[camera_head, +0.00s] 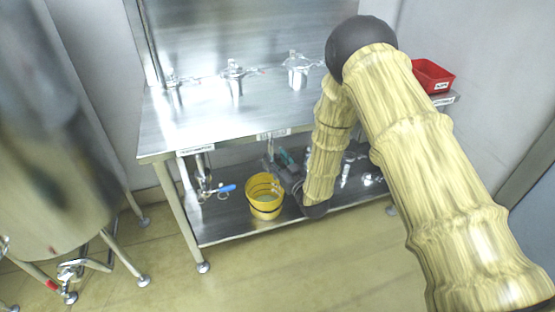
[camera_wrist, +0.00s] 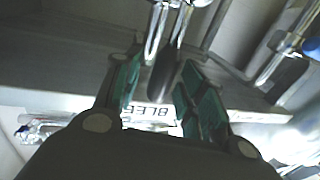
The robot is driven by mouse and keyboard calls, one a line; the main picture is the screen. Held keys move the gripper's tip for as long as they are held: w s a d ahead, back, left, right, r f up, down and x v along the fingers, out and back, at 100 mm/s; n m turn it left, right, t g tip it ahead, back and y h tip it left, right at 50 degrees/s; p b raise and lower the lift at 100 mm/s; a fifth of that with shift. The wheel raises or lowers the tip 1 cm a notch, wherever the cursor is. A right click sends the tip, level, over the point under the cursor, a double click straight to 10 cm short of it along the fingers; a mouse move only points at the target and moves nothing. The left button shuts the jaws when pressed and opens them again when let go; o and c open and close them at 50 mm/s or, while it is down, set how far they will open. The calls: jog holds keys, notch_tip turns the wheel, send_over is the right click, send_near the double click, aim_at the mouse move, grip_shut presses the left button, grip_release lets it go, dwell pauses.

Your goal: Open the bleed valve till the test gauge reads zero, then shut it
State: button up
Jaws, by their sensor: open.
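My gripper (camera_head: 277,159) is below the tabletop's front edge, above and just right of the yellow bucket in the head view. In the wrist view my gripper (camera_wrist: 161,76) is open, with green pads on both fingers. A dark, narrow handle (camera_wrist: 163,72) on bright metal pipework shows between the pads; contact cannot be told. A label (camera_wrist: 152,112) with letters starting "BLEE" is upside down just below it in the picture. The matching table-edge label (camera_head: 273,134) is too small to read in the head view. I cannot make out a test gauge or its reading.
A yellow bucket (camera_head: 264,203) stands on the lower shelf (camera_head: 230,229). A blue-handled valve (camera_head: 226,189) hangs left of it. Metal fittings (camera_head: 235,75) stand on the steel table (camera_head: 200,125). A red bin (camera_head: 432,75) is at right, a large vessel (camera_head: 45,200) at left.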

grip_shut()
